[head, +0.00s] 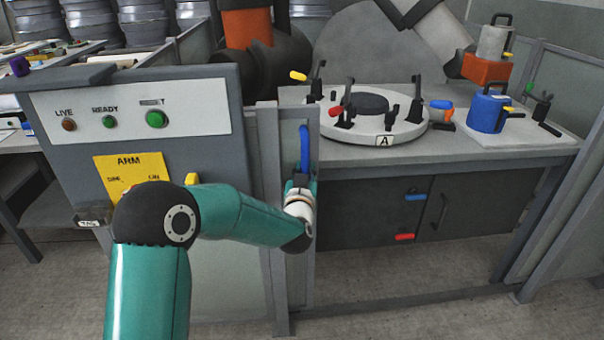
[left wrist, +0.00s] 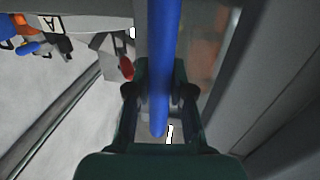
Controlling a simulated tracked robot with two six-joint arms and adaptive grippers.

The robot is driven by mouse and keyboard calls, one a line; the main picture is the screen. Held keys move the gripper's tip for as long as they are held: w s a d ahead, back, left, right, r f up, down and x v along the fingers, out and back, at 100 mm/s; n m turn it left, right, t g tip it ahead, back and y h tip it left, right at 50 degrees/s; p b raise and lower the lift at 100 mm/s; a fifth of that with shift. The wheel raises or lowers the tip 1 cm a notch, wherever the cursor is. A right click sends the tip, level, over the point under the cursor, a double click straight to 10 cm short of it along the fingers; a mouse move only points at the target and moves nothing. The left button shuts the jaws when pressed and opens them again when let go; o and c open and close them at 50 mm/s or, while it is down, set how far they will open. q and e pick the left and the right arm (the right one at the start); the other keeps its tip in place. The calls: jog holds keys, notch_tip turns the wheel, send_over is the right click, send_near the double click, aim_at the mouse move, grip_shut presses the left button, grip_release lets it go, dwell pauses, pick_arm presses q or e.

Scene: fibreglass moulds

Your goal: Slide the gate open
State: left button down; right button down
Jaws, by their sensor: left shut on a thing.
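The gate (head: 296,130) is a grey-framed panel standing just right of the control cabinet, in front of the worktable. Its blue upright handle (head: 304,148) is on the gate's edge post. My left gripper (head: 301,180) is at the lower part of this handle and shut on it. In the left wrist view the blue handle (left wrist: 164,60) runs down between the two dark fingers of my left gripper (left wrist: 160,95). The left arm hides part of the gate's lower panel. My right gripper is not in view.
The control cabinet (head: 215,85) with lamps and a yellow ARM label stands on the left. Behind the gate, a worktable holds a round fixture (head: 350,125) marked A and a blue pot (head: 487,112). A grey floor rail (head: 400,300) runs right past open space.

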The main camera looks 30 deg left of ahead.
pick_arm(q)
jog(key=shift+f, duration=0.15)
jog(key=c, duration=1)
grip_release()
jog(key=shift+s, duration=0.1)
jog(key=v, duration=1.2)
jog(key=shift+a, duration=0.1)
